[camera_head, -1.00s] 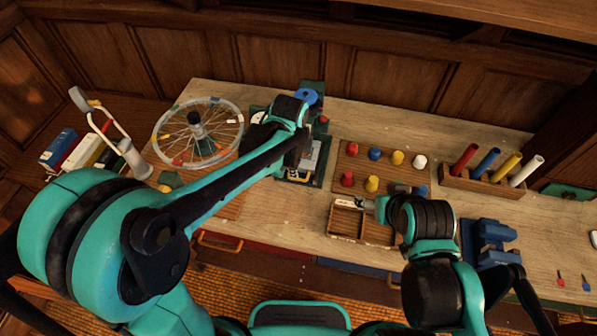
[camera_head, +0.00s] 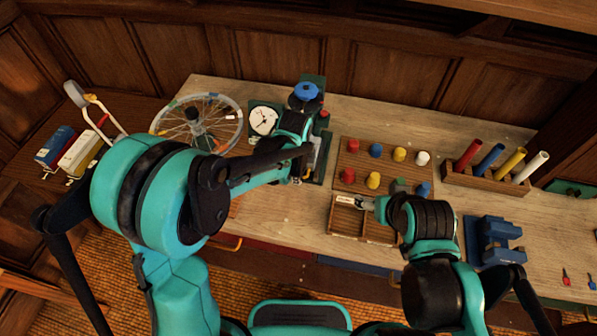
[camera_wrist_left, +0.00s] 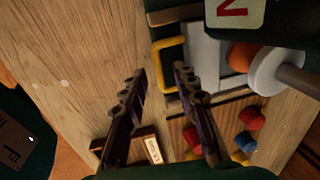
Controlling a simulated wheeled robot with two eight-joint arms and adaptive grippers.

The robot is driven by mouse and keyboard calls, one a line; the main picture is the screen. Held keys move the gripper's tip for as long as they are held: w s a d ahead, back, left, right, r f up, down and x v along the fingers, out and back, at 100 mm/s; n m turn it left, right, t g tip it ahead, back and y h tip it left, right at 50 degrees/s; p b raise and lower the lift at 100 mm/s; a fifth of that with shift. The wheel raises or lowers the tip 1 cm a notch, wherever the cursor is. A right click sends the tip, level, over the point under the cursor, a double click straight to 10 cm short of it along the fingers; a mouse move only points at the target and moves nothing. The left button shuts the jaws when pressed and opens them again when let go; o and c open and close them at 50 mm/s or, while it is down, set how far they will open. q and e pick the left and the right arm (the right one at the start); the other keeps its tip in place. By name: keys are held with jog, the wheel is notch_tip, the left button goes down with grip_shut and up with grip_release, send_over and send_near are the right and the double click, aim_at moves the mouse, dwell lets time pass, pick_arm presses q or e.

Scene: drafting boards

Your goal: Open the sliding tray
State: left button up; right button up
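A grey sliding tray (camera_wrist_left: 204,58) with a yellow handle (camera_wrist_left: 168,66) shows in the left wrist view, at the green press-like device. In the head view this green device (camera_head: 318,88) has a blue knob and a white dial, and my left arm hides much of its front. My left gripper (camera_wrist_left: 161,76) is open and empty, its two dark fingers apart with the tips close to the handle's front side; I cannot tell whether they touch. My right gripper (camera_head: 370,204) is over the compartmented wooden box; its finger opening is too small to read.
The wooden compartment box (camera_head: 345,232) and a board of coloured pegs (camera_head: 350,159) stand right of the device. A spoked wheel (camera_head: 232,128) stands left. A rack of coloured tubes (camera_head: 488,182) and a blue vise (camera_head: 490,240) are at right.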

pick_arm(q)
grip_shut()
jog(key=shift+s, duration=0.15)
jog(key=s+a, duration=0.1)
jog(key=s, duration=0.4)
jog(key=s+a, duration=0.1)
jog(key=s, duration=0.4)
jog(key=s+a, duration=0.1)
jog(key=s, duration=0.4)
jog(key=shift+s, duration=0.25)
jog(key=shift+c, duration=0.7)
grip_release()
jog(key=shift+o, duration=1)
jog(key=shift+w, duration=0.15)
